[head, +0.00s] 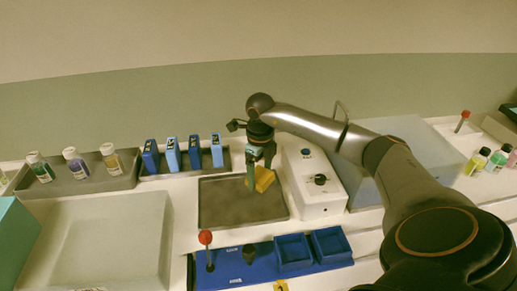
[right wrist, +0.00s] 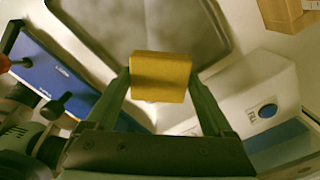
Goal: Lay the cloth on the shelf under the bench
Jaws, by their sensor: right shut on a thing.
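The cloth (head: 264,179) is a small yellow folded block over the dark grey tray on the bench. My right gripper (head: 258,174) reaches down from the arm on the right and is shut on it. In the right wrist view the cloth (right wrist: 160,77) sits between the two fingertips, with the tray behind it. I cannot tell whether the cloth touches the tray. The shelf under the bench is not in view. My left gripper is not in view.
The dark tray (head: 222,206) is otherwise bare. A white box with a knob (head: 312,205) stands right beside it. A blue board (head: 228,271) lies in front, with a red-topped stick (head: 206,238). Blue packs and capped bottles stand in rows behind left. A pale basin (head: 105,240) is at left.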

